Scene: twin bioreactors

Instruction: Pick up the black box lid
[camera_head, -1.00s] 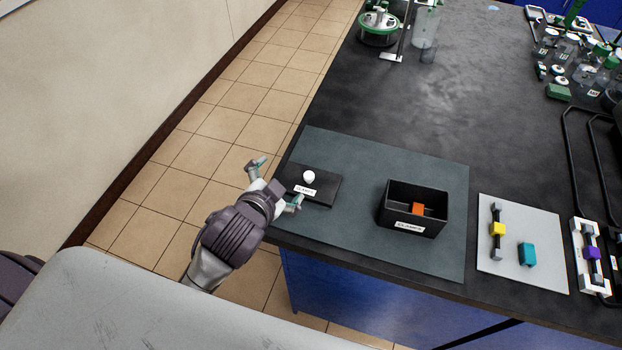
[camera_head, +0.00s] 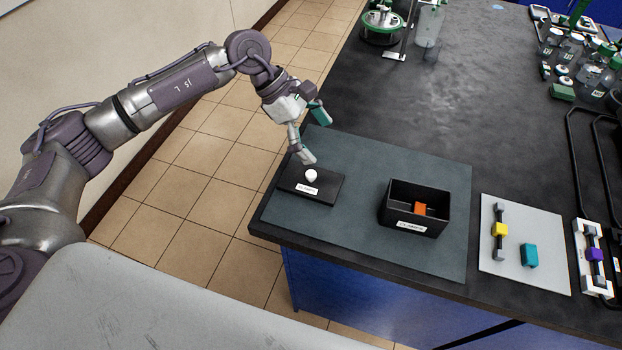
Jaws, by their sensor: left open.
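The black box lid (camera_head: 328,188) lies flat on the dark green mat near the table's left edge. It has a white round knob (camera_head: 311,175) and a white label on its front part. My left gripper (camera_head: 315,138) is open and empty, above and just behind the lid. One fingertip shows close to the knob, but I cannot tell whether it touches the lid. The open black box (camera_head: 433,221) stands on the mat to the right of the lid, with an orange object (camera_head: 420,208) inside. My right gripper is not in view.
The dark green mat (camera_head: 350,232) is clear between lid and box. A light grey mat (camera_head: 517,270) to the right bears a yellow-marked clamp (camera_head: 499,230) and a teal block (camera_head: 530,255). Glassware and green-topped equipment stand farther back. The middle of the black table is free.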

